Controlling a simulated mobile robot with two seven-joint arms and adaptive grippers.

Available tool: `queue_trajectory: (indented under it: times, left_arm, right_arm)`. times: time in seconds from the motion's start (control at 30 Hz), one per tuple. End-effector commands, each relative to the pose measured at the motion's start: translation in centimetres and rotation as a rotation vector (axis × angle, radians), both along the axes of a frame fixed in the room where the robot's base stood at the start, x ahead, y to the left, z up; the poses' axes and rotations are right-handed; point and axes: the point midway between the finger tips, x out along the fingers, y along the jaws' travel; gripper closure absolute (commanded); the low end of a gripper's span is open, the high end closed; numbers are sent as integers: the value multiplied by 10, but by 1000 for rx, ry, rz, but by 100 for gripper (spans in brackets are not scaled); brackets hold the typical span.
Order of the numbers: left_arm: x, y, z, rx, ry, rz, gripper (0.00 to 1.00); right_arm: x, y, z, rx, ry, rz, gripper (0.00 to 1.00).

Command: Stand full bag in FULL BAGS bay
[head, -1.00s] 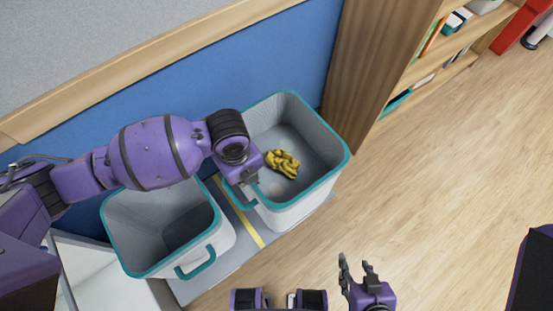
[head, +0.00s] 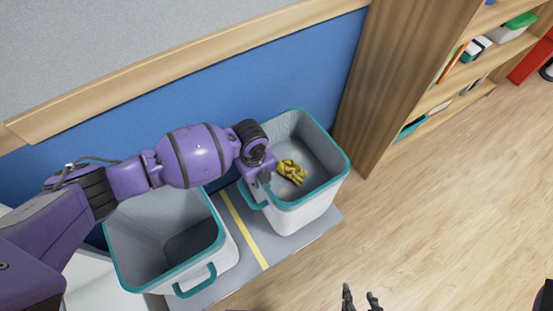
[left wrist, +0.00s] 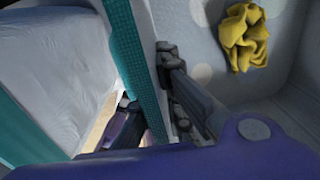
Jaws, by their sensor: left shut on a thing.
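A white bag with teal trim (head: 312,203) stands upright on the right part of a grey mat, with a crumpled yellow cloth (head: 292,172) inside. The cloth also shows in the left wrist view (left wrist: 243,37). My left gripper (head: 264,182) is at this bag's left side, shut on its teal-edged side. In the left wrist view its fingers (left wrist: 165,92) lie close against the teal strip (left wrist: 128,65); part of the grip is hidden. My right gripper (head: 361,298) is empty at the bottom edge of the head view, fingers apart. No bay label is readable.
A second teal-trimmed bag (head: 222,262), seemingly empty, stands left of a yellow line (head: 243,228) on the grey mat (head: 275,252). A blue wall panel (head: 130,125) rises behind. A wooden bookcase (head: 375,100) stands at the right. The wooden floor (head: 450,200) is clear.

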Motion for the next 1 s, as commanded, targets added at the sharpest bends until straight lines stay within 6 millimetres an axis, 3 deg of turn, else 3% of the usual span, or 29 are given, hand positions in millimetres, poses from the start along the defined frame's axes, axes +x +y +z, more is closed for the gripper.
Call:
queue_trajectory:
  times: [0.47, 0.63, 1.0]
  left_arm:
    - [2, -2, -6, -8, -7, 0, 100]
    - [-1, 0, -9, -1, -1, 1, 76]
    - [0, 0, -4, -1, -2, 1, 76]
  right_arm:
    - [-5, 0, -2, -1, 8, -2, 60]
    - [-5, 0, -1, 0, 8, -1, 60]
    - [0, 1, 1, 1, 1, 0, 60]
